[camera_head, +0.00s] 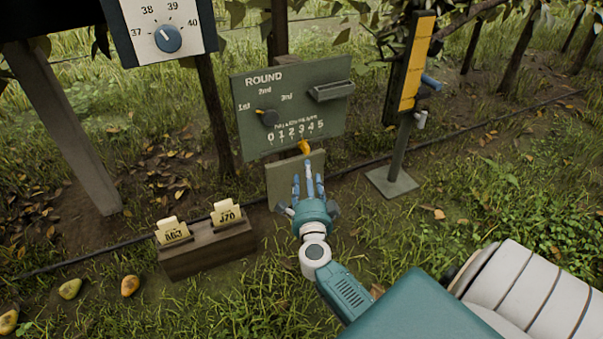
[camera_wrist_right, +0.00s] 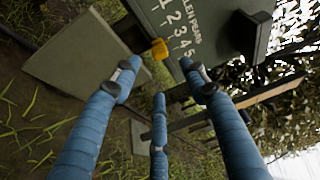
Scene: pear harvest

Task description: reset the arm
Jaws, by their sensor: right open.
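My right arm (camera_head: 345,290) reaches in from the lower right. Its gripper (camera_head: 308,180) has blue fingers spread apart with nothing between them. It is in front of the lower part of the green ROUND board (camera_head: 245,97). A yellow knob (camera_head: 304,146) on the board's number scale is just beyond the fingertips. In the right wrist view the knob (camera_wrist_right: 159,48) shows between the open fingers, apart from them. My left gripper is out of view.
A wooden box (camera_head: 205,257) with two yellow tags stands on the grass at left. Several pears lie at lower left (camera_head: 130,285). A dial panel (camera_head: 168,38) is at upper left. A post with an orange panel (camera_head: 416,65) stands at right.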

